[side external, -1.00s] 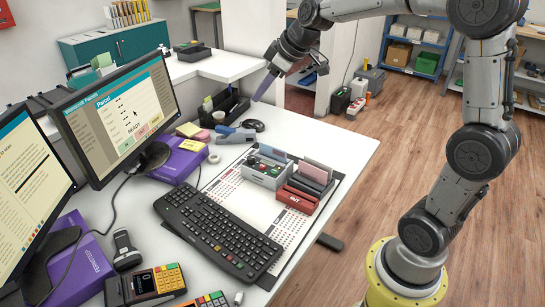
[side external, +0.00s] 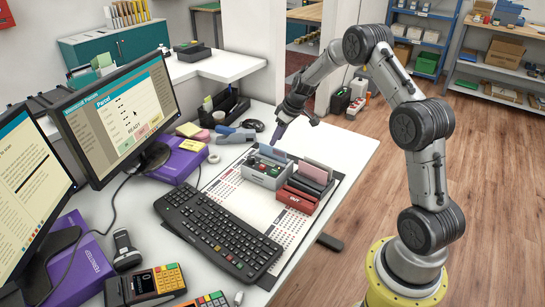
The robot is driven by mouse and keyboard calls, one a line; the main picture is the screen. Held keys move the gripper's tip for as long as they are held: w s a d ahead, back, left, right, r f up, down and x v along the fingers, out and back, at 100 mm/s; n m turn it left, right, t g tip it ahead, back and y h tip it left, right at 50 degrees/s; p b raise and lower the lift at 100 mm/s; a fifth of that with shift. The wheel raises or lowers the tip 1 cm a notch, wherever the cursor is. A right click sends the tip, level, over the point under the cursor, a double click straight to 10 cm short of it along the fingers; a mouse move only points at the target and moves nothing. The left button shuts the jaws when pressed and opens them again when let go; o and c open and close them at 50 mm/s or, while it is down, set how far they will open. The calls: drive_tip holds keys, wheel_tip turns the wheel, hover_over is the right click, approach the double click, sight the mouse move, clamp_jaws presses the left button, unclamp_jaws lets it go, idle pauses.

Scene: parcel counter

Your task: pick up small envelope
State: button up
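A grey tray (side external: 262,174) on the counter holds small items and an upright blue-grey flat piece (side external: 272,152) at its back. A red tray (side external: 297,196) beside it on the right holds upright flat pieces, including a pinkish-brown one (side external: 317,168) that looks like an envelope. I cannot tell which piece is the small envelope.
A black keyboard (side external: 216,230) lies in front of the trays on a printed mat (side external: 228,187). Monitors (side external: 122,115) and a purple box (side external: 180,162) stand to the left. A black organizer (side external: 229,107) and a dark tape roll (side external: 253,125) lie behind. The counter's right edge is clear.

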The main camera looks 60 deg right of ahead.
sight(273, 149)
drive_tip(key=shift+d+x, duration=0.2)
drive_tip(key=shift+x, duration=1.5)
drive_tip(key=shift+d+x, duration=0.15)
drive_tip(key=shift+x, duration=1.5)
drive_tip(key=shift+f, duration=0.25)
clamp_jaws()
